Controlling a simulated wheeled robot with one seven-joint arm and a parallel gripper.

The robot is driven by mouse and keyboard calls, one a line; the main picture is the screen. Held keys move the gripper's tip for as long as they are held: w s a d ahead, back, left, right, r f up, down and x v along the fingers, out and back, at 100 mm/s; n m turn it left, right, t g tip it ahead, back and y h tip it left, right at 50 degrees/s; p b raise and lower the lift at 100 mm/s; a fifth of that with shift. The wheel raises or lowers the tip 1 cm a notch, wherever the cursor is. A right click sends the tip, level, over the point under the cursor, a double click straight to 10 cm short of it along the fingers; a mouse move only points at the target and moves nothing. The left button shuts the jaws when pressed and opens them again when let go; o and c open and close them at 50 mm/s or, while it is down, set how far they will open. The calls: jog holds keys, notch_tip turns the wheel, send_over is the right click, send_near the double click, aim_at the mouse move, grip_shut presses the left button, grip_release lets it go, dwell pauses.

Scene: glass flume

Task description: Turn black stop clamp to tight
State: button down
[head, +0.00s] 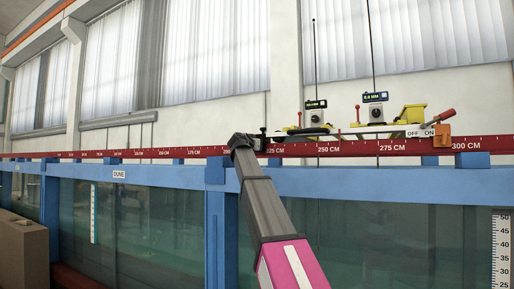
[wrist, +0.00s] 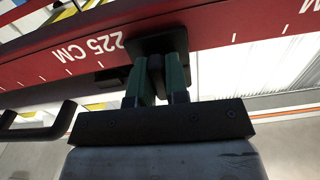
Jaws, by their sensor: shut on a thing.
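The black stop clamp (wrist: 150,43) sits on the red rail (wrist: 60,60) beside the "225 CM" mark in the wrist view. My gripper (wrist: 157,78) has its two green fingers shut on the clamp's dark middle part, just below its wider black plate. The fingers hide much of that part, and I cannot tell how far it is turned. In the head view my gripper (head: 243,141) is at the rail, just left of the "225 CM" mark; the fingertips are too small to make out there.
A carriage with yellow parts (head: 412,114), two small displays and a red-handled lever (head: 434,119) stands on the rail to the right, by an "OFF ON" label. An orange block (head: 442,135) is at its right end. The glass flume (head: 370,230) with blue frame lies below.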

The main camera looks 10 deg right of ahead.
jog(key=shift+m, duration=0.6)
jog(key=c, duration=1.1)
grip_release()
jog(key=v, duration=1.1)
